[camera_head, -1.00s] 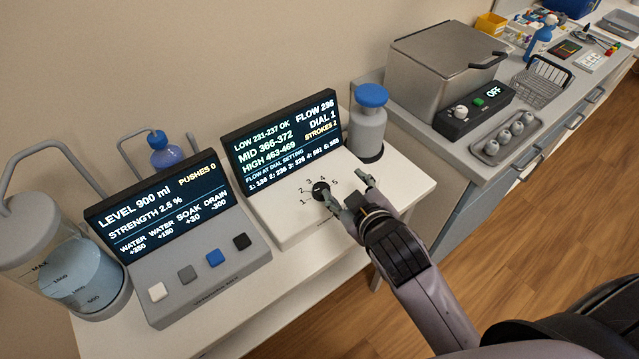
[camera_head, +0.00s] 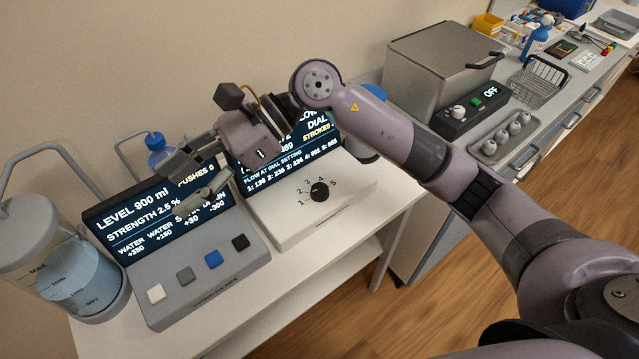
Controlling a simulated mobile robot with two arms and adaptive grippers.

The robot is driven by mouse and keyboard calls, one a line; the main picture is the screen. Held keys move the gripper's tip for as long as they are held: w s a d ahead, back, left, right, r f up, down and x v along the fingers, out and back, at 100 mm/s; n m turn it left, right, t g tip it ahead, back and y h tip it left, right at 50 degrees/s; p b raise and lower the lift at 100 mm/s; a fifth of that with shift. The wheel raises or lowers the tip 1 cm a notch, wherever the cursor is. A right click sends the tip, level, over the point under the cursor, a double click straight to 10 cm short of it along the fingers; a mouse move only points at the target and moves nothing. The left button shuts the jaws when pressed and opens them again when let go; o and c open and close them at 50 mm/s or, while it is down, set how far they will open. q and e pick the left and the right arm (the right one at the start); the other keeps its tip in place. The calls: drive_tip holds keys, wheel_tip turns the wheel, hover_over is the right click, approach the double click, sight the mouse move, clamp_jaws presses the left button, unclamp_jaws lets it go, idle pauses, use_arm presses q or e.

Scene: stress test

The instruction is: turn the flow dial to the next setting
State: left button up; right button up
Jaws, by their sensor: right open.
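The flow dial (camera_head: 319,191) is a small black knob on the sloped top of a white unit (camera_head: 345,215), ringed by the numbers 1 to 5. Its pointer is too small to read. My right gripper (camera_head: 175,187) is open and empty, up and left of the dial, in front of the level display (camera_head: 125,225). It does not touch the dial. My right arm and wrist cover much of the flow display (camera_head: 262,166); the reading after "DIAL" is hidden. The flow list by dial setting shows below. My left gripper is not in view.
The grey push-button unit (camera_head: 225,283) stands left of the white unit, with several coloured buttons. A water jar (camera_head: 75,275) stands at far left. A steel box (camera_head: 435,60) is on the right counter. My arm partly hides a blue-capped bottle (camera_head: 376,91).

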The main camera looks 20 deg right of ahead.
drive_tip(key=w+d+f+n+t+h, duration=0.1)
drive_tip(key=w+d+f+h, duration=0.1)
drive_tip(key=d+h, duration=0.15)
drive_tip(key=w+d+f+n+h, duration=0.1)
drive_tip(key=w+d+f+h, duration=0.15)
drive_tip(key=d, duration=0.25)
drive_tip(key=t+h, duration=0.2)
drive_tip(key=h, duration=0.5)
approach(320, 189)
wheel_tip(320, 189, down, 9)
drive_tip(key=p, duration=0.2)
drive_tip(key=shift+w+a+p, duration=0.15)
drive_tip(key=shift+p, duration=0.2)
drive_tip(key=shift+c, duration=0.6)
drive_tip(key=shift+r, duration=0.1)
drive_tip(key=c, duration=1.1)
